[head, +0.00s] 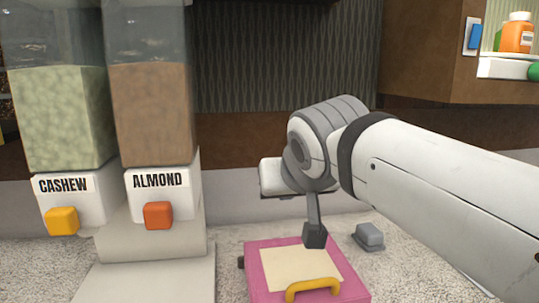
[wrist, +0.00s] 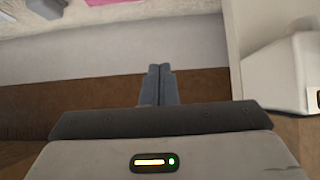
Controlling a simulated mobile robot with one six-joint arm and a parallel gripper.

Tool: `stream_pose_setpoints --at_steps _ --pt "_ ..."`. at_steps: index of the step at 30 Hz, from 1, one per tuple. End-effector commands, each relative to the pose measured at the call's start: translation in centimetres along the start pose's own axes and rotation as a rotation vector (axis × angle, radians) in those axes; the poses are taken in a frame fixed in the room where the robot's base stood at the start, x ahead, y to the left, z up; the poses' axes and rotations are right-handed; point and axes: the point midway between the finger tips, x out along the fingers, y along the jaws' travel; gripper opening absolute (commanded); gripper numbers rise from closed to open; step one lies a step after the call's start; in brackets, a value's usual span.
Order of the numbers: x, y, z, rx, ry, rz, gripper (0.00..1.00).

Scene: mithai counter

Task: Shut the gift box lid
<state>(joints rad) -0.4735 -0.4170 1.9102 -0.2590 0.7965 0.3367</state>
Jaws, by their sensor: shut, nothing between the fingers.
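The gift box (head: 256,283) is pink and stands on the counter at the bottom of the head view, its lower part cut off by the frame. Its lid (head: 328,266) is pink with a cream panel and a yellow handle (head: 313,288) at the near edge. The lid appears to lie flat over the box; I cannot tell whether it is fully down. My gripper (head: 315,238) points down at the lid's far edge, shut and empty; I cannot tell whether it touches. The wrist view shows its fingers (wrist: 158,84) together, with a bit of pink at the top edge.
The cashew dispenser (head: 72,200) and almond dispenser (head: 160,195) stand to the left of the box. A small grey block (head: 369,237) lies right of the box. A shelf with an orange bottle (head: 516,36) is at the upper right.

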Motion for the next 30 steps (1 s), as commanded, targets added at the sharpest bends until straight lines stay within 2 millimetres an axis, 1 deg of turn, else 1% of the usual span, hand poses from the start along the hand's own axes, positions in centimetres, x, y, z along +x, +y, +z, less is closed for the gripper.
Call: stream_pose_setpoints --at_steps 5,8,15,18,23,26,29,30 --pt "-0.3 0.0 -0.4 0.000 0.001 0.000 0.00" --pt "-1.1 0.0 -1.4 0.001 0.002 0.000 0.00" --pt "-4.1 0.0 -5.1 0.001 0.003 -0.001 0.00" --pt "-5.1 0.0 -6.3 0.001 0.002 0.000 0.00" --pt "-6.1 0.0 -7.5 0.000 0.000 0.001 0.00" --pt "-6.0 0.6 -7.2 0.001 -0.027 0.012 0.00" --pt "-4.9 2.4 -5.2 0.008 -0.101 0.041 0.00" --pt "-4.3 3.4 -3.9 0.015 -0.144 0.056 0.00"
